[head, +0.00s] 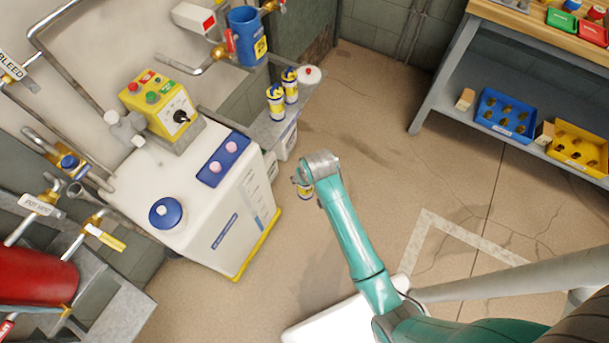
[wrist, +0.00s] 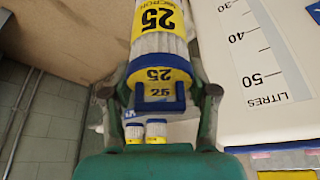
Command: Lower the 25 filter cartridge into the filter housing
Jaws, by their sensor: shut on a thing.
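My gripper (head: 303,181) is shut on the 25 filter cartridge (head: 305,192), held over the floor to the right of the white cabinet. In the wrist view the cartridge (wrist: 158,40) is white and pleated with yellow "25" bands and a blue band; the fingers of my gripper (wrist: 160,92) clasp its near end. Its far end runs out of the picture. A blue, open-topped vessel (head: 245,22) with a yellow label, on the wall pipe at the top, appears to be the filter housing. It is well apart from the cartridge, and its inside is not clear.
Two yellow-banded cartridges (head: 276,101) and a white, red-topped container (head: 309,77) stand on a grey ledge (head: 262,130) below the housing. The white cabinet (head: 230,200) carries a yellow control box (head: 160,103). A bench (head: 440,90) with bins stands right. Floor between is clear.

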